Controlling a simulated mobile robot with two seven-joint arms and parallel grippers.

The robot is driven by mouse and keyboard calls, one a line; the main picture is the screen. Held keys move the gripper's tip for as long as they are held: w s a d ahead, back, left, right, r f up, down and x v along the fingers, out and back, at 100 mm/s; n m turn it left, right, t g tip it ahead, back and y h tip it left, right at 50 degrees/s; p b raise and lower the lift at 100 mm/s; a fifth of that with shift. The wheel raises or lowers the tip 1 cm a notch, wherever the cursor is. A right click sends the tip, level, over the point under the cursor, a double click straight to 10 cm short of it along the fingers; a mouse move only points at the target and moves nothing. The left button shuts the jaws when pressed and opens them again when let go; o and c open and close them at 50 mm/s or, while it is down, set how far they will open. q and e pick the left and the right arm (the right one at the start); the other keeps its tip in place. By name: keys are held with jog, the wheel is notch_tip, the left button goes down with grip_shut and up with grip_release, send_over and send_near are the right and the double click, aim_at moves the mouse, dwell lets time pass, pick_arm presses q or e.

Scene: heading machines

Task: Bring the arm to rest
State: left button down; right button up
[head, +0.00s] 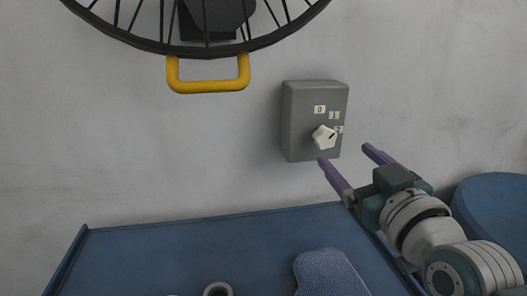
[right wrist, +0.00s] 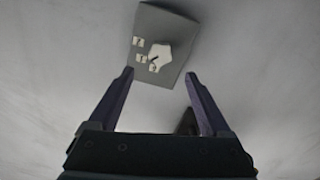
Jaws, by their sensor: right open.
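My right gripper (head: 350,160) is open and empty, in front of the wall, below and to the right of a grey switch box (head: 299,125). The box is fixed to the wall and carries a white rotary knob (head: 324,137) with small number labels beside it. In the right wrist view the two purple fingers (right wrist: 160,88) stand apart with nothing between them. The fingers look clear of the box. My left gripper is in neither view.
A black spoked wheel (head: 205,50) with a yellow handle (head: 208,87) hangs at the upper left. A blue tray-like surface (head: 190,250) lies below, with a blue cloth-like item (head: 328,273) and a grey ring (head: 218,289). A round blue object (head: 495,205) stands at right.

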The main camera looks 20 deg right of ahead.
jog(key=shift+s+a, duration=0.1)
jog(key=shift+s, duration=0.2)
jog(key=s+a+f+n+g+y+p, duration=0.2)
jog(key=s+a+g+y+p, duration=0.3)
jog(key=s+a+g, duration=0.25)
jog(key=s+a+r+g+p, duration=0.1)
jog(key=s+a+g, duration=0.15)
jog(key=s, duration=0.55)
jog(key=s+a+g+p, duration=0.15)
jog(key=s+g, duration=0.25)
jog(key=s, duration=0.4)
notch_tip(320, 180, up, 38)
jog(key=p, duration=3.7)
jog(key=shift+w+d+f+p, duration=0.15)
jog(key=shift+d+p, duration=0.05)
jog(key=shift+p, duration=0.2)
